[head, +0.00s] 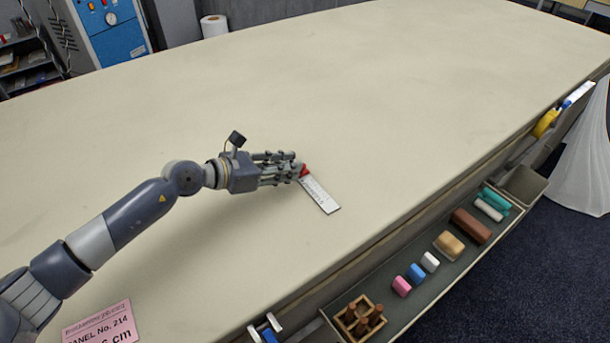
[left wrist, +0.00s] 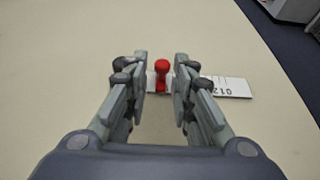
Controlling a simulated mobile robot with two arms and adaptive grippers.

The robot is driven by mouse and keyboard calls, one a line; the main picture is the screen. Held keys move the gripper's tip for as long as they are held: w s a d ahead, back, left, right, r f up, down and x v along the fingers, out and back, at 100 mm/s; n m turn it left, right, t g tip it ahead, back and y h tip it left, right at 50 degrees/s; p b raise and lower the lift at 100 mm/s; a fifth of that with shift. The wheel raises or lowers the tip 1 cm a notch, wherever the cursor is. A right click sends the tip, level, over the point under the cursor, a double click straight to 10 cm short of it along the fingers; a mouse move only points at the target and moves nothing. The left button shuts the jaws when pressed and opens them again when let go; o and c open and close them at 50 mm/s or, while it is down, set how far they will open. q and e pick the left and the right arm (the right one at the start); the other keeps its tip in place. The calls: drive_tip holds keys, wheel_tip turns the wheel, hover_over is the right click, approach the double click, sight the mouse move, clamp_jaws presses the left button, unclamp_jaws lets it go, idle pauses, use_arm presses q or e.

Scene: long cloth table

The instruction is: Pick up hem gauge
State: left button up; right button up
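The hem gauge (head: 321,194) is a flat white ruler with dark markings and a red knob near one end. It lies on the cloth table in the head view. My left gripper (head: 299,169) is at its knob end. In the left wrist view the red knob (left wrist: 162,70) stands between the two open fingers (left wrist: 161,85), with a gap on each side. The ruler's marked part sticks out to the right past the right finger, which hides some of it. My right gripper is not in view.
The long pale table (head: 400,80) is clear around the gauge. A pink card (head: 100,325) lies at the near left. A tray along the near edge (head: 430,290) holds several coloured blocks. A paper roll (head: 214,26) stands beyond the far edge.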

sight(309, 179)
use_arm(q)
drive_tip(key=x, duration=0.4)
drive_tip(key=shift+w+d+p, duration=0.1)
drive_tip(key=shift+d+p, duration=0.3)
drive_tip(key=shift+d, duration=0.05)
clamp_jaws()
drive_tip(key=shift+r, duration=0.15)
